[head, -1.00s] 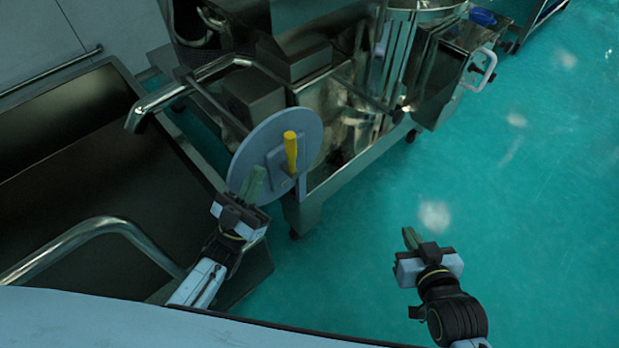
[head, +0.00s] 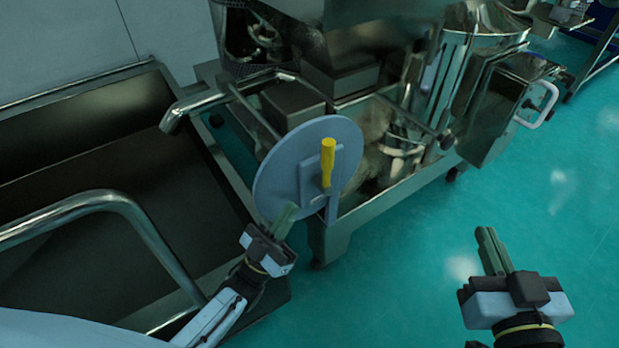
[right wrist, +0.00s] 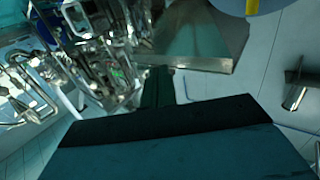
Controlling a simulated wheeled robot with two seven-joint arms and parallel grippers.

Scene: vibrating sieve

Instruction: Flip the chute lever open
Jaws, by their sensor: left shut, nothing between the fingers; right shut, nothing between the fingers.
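The yellow chute lever (head: 328,162) stands upright on a grey mounting plate in front of a round grey disc (head: 278,173). My left gripper (head: 286,212) is shut and empty, just below and left of the lever, with its fingertips over the lower edge of the disc; I cannot tell whether they touch it. My right gripper (head: 488,238) is shut and empty over the floor, well to the right of the lever. Its dark fingers also show in the right wrist view (right wrist: 160,85). There, a yellow piece at the top edge, beside a grey curved edge, is mostly cut off.
A steel sieve machine (head: 390,150) stands behind the disc. A dark open-topped cart (head: 120,150) with a bent tube handle (head: 75,205) is at the left. A metal spout pipe (head: 195,105) reaches over the cart's edge. The green floor (head: 400,290) between my grippers is clear.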

